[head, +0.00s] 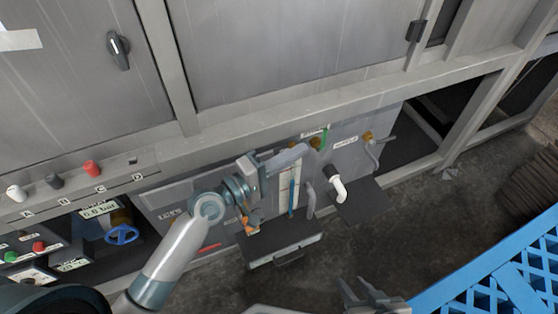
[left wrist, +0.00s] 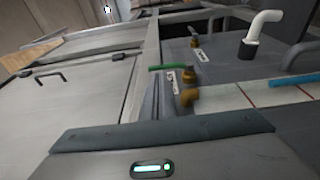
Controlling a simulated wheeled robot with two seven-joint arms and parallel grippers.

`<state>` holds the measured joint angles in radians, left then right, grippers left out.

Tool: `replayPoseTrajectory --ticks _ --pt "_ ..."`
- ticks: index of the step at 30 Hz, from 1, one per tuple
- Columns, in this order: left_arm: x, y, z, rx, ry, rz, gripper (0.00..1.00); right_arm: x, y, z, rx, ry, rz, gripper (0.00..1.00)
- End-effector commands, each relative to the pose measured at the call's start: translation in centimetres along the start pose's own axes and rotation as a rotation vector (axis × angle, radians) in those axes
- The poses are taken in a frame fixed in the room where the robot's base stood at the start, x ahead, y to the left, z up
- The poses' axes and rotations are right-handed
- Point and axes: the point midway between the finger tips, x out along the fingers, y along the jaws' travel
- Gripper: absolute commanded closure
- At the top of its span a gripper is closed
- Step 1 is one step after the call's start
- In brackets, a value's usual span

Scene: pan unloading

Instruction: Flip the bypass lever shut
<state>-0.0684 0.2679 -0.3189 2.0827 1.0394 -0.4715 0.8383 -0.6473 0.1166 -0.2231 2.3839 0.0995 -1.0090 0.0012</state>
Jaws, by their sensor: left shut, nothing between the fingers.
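A green lever (head: 324,137) sits on a brass valve (head: 315,143) at the top of the grey panel, beside a small label. I cannot read that label, so I cannot confirm it is the bypass lever. In the left wrist view the green lever (left wrist: 167,67) lies roughly in line with the white gauge strip (left wrist: 240,97), with its brass valve (left wrist: 188,75) at its right end. My left gripper (head: 302,150) is shut and empty, just left of and below the green lever in the head view. I cannot tell whether it touches. My right gripper (head: 370,292) is low in the head view, away from the panel.
A white-tipped pipe (head: 339,188) and another brass valve (head: 368,136) with a grey handle are to the right. A gauge with a blue column (head: 292,190) stands below my left gripper. A blue crate (head: 490,275) is at lower right. Open floor lies between.

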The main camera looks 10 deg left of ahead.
Motion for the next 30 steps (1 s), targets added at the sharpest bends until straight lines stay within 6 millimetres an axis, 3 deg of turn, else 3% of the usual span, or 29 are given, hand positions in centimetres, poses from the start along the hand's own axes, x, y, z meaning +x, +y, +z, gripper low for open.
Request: replayPoseTrajectory --ticks 6,11,30 --pt "3.4 0.1 0.1 -0.002 -0.001 0.002 1.00 0.1 0.0 0.0 0.002 0.002 -0.001 0.69" --pt "4.7 0.0 0.1 -0.001 -0.001 0.001 1.00 0.1 -0.1 -0.2 0.003 0.012 -0.003 0.69" --pt "5.2 0.1 0.0 0.001 0.000 -0.006 1.00 -0.2 -0.2 -0.2 0.001 0.001 -0.002 0.69"
